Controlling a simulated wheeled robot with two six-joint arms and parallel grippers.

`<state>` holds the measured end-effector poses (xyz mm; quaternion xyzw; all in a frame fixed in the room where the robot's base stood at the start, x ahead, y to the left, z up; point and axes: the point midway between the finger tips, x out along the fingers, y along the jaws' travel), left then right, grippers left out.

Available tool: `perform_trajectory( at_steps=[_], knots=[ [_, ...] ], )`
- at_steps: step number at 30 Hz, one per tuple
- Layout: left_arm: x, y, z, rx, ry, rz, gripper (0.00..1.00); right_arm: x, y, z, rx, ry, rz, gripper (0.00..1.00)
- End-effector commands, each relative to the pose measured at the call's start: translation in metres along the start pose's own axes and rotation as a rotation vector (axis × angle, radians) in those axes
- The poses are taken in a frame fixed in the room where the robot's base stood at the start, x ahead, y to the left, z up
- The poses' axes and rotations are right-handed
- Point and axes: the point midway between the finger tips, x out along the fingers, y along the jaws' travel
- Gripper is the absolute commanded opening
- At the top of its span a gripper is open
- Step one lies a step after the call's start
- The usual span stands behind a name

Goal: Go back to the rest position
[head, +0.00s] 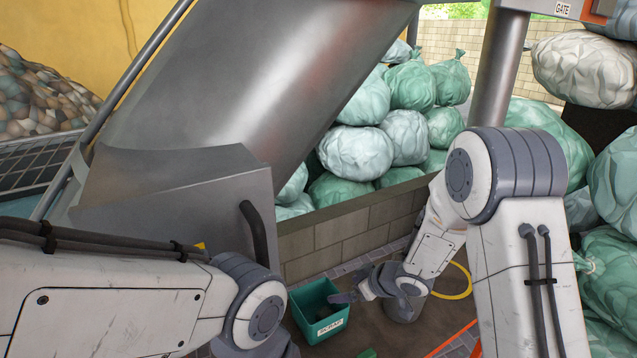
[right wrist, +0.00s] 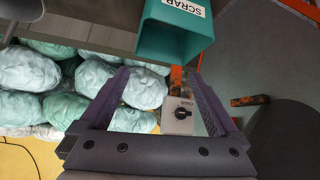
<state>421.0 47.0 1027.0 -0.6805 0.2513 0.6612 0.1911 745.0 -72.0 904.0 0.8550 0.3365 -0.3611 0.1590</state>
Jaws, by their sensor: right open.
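My right gripper (head: 362,287) hangs low in front of the brick wall, beside the teal bin labelled SCRAP (head: 320,322). In the head view it overlaps the bin's right rim; I cannot tell whether they touch. In the right wrist view the jaws (right wrist: 158,90) are spread apart with nothing between the fingers. The bin also shows above them there (right wrist: 170,38). My left arm comes in from the left and bends down at the lower edge; its gripper is out of sight.
Several green bags (head: 405,135) lie heaped behind the low brick wall (head: 345,232). A big metal chute (head: 240,80) slopes across the left. More bags crowd the right (head: 612,270). A box with a black knob (right wrist: 181,115) shows past the right fingers. A yellow hose (head: 460,283) lies behind my right arm.

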Motion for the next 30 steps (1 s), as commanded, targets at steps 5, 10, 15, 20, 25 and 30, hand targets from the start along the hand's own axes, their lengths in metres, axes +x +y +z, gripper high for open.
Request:
perform_trajectory(
  at_steps=[5,10,15,20,25,30],
  knots=[
    [0.000,0.000,0.000,0.000,0.000,0.000,0.62,-0.042,-0.021,-0.026,-0.014,-0.121,0.154,0.97],
    [0.000,0.000,0.000,0.000,0.000,0.000,0.62,-0.111,-0.081,-0.017,0.045,-0.318,0.228,0.97],
    [0.000,0.000,0.000,0.000,0.000,0.000,0.62,-0.181,-0.164,0.024,0.120,-0.521,0.135,0.97],
    [0.000,0.000,0.000,0.000,0.000,0.000,0.62,-0.225,-0.217,0.055,0.147,-0.646,0.016,0.97],
    [0.000,0.000,0.000,0.000,0.000,0.000,0.62,-0.244,-0.237,0.068,0.154,-0.700,-0.044,0.97],
    [0.000,0.000,0.000,0.000,0.000,0.000,0.62,-0.245,-0.239,0.069,0.156,-0.705,-0.048,0.97]
  ],
)
